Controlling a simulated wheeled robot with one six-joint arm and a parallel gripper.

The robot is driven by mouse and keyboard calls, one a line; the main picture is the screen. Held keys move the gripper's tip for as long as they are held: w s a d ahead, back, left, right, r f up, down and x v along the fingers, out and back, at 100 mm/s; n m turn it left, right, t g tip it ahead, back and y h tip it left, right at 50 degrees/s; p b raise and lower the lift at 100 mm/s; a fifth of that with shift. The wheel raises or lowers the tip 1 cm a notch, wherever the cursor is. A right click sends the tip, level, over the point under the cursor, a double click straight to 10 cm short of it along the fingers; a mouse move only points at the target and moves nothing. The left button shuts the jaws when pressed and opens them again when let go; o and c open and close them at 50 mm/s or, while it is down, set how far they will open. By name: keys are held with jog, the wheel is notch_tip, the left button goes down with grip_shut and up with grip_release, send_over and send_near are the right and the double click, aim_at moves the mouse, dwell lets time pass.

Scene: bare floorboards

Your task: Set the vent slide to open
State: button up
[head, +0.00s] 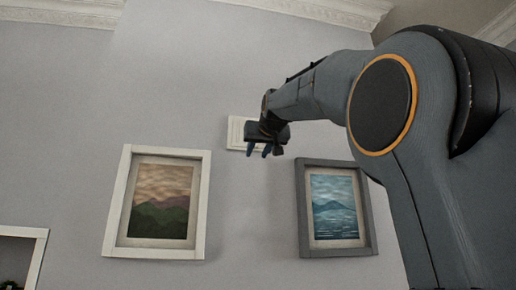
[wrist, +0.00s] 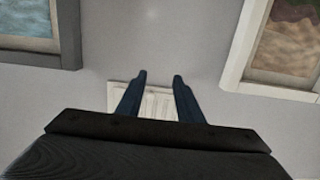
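The vent (head: 236,132) is a small white framed plate on the wall, between and above two pictures. My gripper covers much of it in the head view. In the wrist view the vent (wrist: 158,101) shows between and behind my fingers, with its lower part hidden by the gripper body. Faint raised lines show on it, but I cannot make out the slide or its setting. My gripper (wrist: 160,75) is open, with two blue fingers apart and nothing between them. In the head view my gripper (head: 265,152) is in front of the vent; I cannot tell whether it touches.
A white-framed mountain picture (head: 158,202) hangs below left of the vent, and a grey-framed sea picture (head: 335,208) below right. A white-edged opening (head: 38,258) is at the lower left. The wall between the pictures is bare.

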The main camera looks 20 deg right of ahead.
notch_tip(320, 180, up, 6)
jog(key=s, duration=0.1)
jog(key=w+d+p, duration=0.2)
jog(key=w+p, duration=0.2)
jog(key=w, duration=0.2)
jog(key=shift+w+f+t, duration=0.15)
jog(key=shift+w+t, duration=0.2)
jog(key=shift+t, duration=0.05)
jog(key=shift+c, duration=0.4)
grip_shut()
